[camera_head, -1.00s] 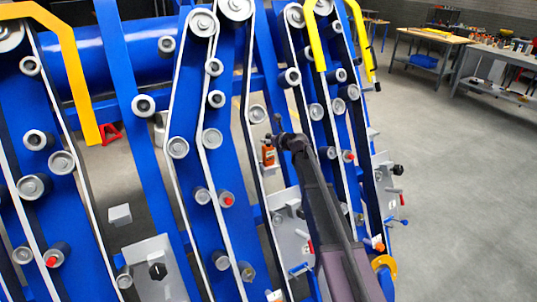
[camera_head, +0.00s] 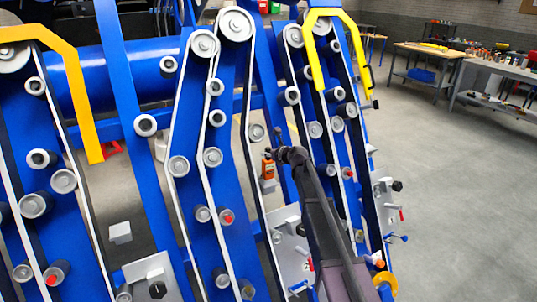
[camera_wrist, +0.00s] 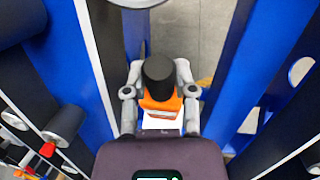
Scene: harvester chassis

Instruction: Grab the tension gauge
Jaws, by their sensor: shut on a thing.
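The tension gauge (camera_wrist: 162,106) is an orange body with a black knob-like top and a pale lower part. In the wrist view it sits between the two fingers of my gripper (camera_wrist: 160,98), which are shut on its sides. In the head view the orange gauge (camera_head: 268,168) shows at the left of my gripper (camera_head: 275,155), beside a belt of the blue chassis. Its lower end is partly hidden by my wrist in the wrist view. I cannot tell whether it still touches the chassis.
Blue chassis arms (camera_head: 231,90) with white belts and several rollers stand close on both sides. A yellow guard (camera_head: 313,50) is above to the right. A grey plate (camera_head: 290,245) with handles is below. Workbenches (camera_head: 430,55) and open floor (camera_head: 450,170) lie to the right.

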